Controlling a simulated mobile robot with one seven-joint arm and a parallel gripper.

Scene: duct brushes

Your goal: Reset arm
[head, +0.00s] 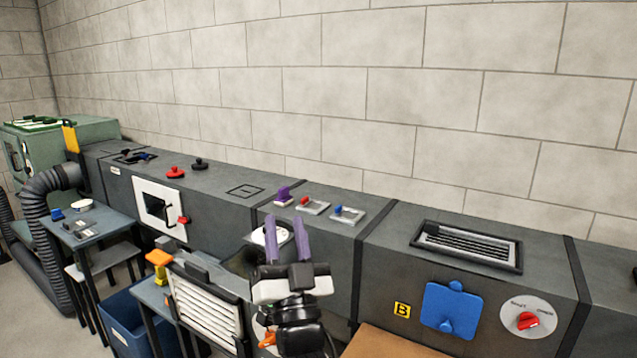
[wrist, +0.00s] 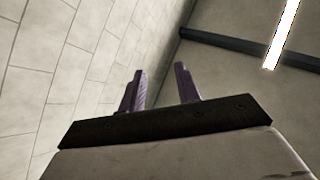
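My gripper (head: 287,240) shows in the head view, raised in front of the grey duct. Its two purple fingers point up and stand apart with nothing between them. In the wrist view my gripper (wrist: 160,88) also shows open and empty, with wall and ceiling behind it. My gripper and arm hide part of the duct front behind them.
A long grey duct (head: 375,280) runs along the block wall, with a vent grille (head: 467,246), a blue panel (head: 450,308) and a red knob (head: 528,320). A white louvred panel (head: 207,305), a small table (head: 95,225) and a blue bin (head: 125,322) stand to the left.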

